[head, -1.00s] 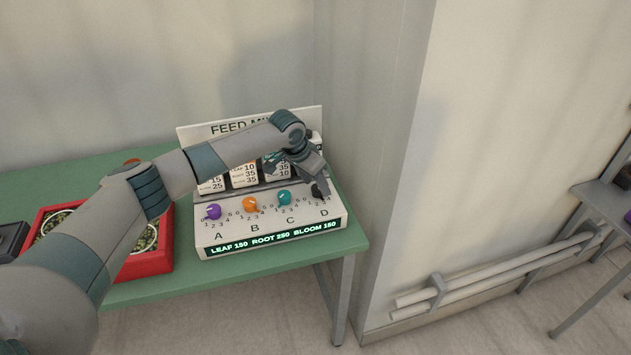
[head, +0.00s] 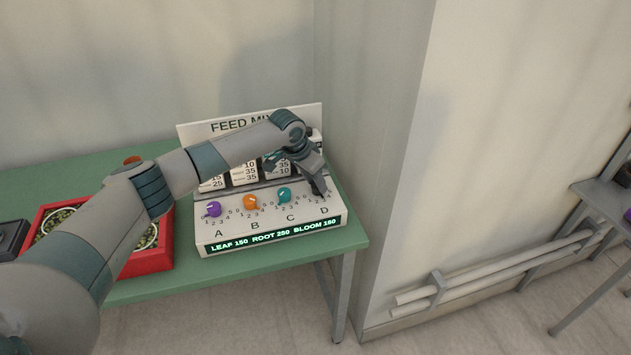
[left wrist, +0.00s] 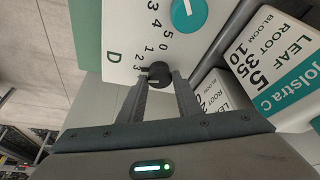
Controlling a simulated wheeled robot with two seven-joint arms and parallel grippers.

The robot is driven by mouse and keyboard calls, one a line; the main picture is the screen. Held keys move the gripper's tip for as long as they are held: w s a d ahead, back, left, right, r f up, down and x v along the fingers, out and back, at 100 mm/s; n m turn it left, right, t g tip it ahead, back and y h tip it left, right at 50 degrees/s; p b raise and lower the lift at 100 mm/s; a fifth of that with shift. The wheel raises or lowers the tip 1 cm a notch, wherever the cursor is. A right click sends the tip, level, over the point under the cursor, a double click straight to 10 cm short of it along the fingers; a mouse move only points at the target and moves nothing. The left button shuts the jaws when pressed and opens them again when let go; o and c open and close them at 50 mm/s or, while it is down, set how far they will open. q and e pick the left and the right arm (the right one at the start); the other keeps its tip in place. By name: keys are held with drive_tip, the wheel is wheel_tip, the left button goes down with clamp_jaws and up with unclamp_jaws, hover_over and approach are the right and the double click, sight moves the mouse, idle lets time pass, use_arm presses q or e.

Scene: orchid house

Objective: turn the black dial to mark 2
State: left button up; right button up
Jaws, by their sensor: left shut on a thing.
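The black dial (left wrist: 160,75) sits over the letter D on the white feed mixer panel (head: 210,232). In the left wrist view it lies between the two fingertips of my left gripper (left wrist: 162,82), which is shut on it. Small numbers run around the dial's edge on the D side. A pale mark shows at the dial's edge on that side, but I cannot tell exactly which number it meets. In the head view my left gripper (head: 320,190) reaches down over D from behind and hides the dial. My right gripper is not in view.
Purple (head: 213,209), orange (head: 250,202) and teal (head: 284,195) dials stand in a row left of D. The panel's display (head: 272,236) reads LEAF 150, ROOT 250, BLOOM 150. Labelled containers (head: 244,174) stand behind. A red tray (head: 152,262) lies left on the green table (head: 240,272). A wall is close right.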

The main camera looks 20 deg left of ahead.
use_arm(q)
drive_tip(key=m+h+b, duration=0.1)
drive_tip(key=m, duration=0.1)
drive_tip(key=shift+w+a+m, duration=0.1)
drive_tip(key=shift+m, duration=0.3)
drive_tip(key=shift+w+m+g+h+b, duration=0.1)
drive_tip(key=shift+m+g+h+b, duration=0.5)
drive_tip(key=shift+m, duration=0.9)
drive_tip(key=shift+r, duration=0.1)
drive_tip(key=o, duration=1)
drive_tip(key=shift+a, duration=0.1)
